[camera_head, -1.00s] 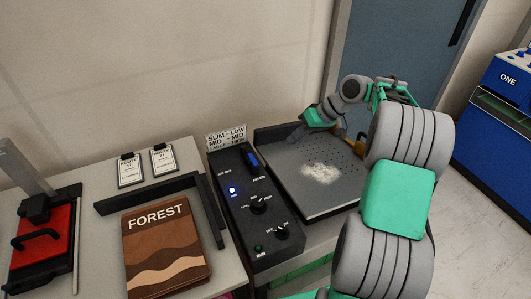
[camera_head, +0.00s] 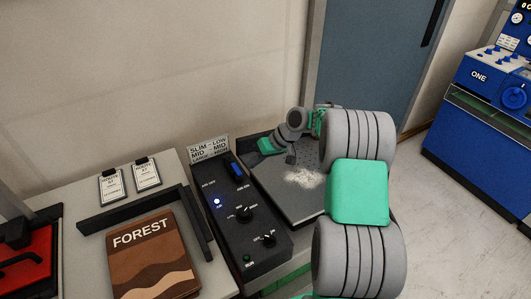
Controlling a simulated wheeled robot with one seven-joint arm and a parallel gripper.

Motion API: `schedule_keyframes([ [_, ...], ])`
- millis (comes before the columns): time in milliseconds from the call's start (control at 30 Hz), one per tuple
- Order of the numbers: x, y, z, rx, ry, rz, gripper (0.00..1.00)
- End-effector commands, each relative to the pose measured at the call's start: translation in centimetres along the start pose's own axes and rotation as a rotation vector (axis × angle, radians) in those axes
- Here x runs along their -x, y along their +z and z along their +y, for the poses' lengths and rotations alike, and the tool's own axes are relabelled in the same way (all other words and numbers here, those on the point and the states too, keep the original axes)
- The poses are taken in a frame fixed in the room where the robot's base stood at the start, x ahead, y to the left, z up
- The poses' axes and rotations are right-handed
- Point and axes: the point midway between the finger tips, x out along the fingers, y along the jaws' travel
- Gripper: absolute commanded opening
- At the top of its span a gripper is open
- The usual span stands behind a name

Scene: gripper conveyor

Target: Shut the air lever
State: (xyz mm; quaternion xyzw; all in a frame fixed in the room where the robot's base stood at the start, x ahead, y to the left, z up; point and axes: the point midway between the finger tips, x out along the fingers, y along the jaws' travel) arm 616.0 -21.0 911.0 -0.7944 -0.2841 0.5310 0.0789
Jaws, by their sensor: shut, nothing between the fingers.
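The air lever (camera_head: 237,170) is a small blue handle at the far end of the black control panel (camera_head: 267,222). It points along the panel, with its near end close to the right-hand label, which seems to read AIR ON; another small label is to its left. A blue lamp (camera_head: 217,201) glows on the panel. My gripper (camera_head: 252,157) is shut and empty, just right of and beyond the lever, over the far left corner of the perforated plate. A small gap seems to separate them; contact is hard to judge.
A sign (camera_head: 208,150) stands behind the panel. Two knobs and a green RUN lamp (camera_head: 247,258) are on its near part. The grey perforated plate (camera_head: 297,205) with white powder lies right. A FOREST bag (camera_head: 150,255) and black rails lie left.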

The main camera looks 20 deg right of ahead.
Motion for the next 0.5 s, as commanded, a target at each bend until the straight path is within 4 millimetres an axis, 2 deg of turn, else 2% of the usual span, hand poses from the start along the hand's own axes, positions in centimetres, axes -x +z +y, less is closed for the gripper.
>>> schedule_keyframes([
  [33,0.0,-0.2,-0.9,0.004,0.000,0.000,0.00],
  [200,-0.8,-0.1,-2.0,0.001,0.000,0.000,0.00],
  [500,-0.8,0.0,-1.8,0.000,0.001,0.001,0.00],
])
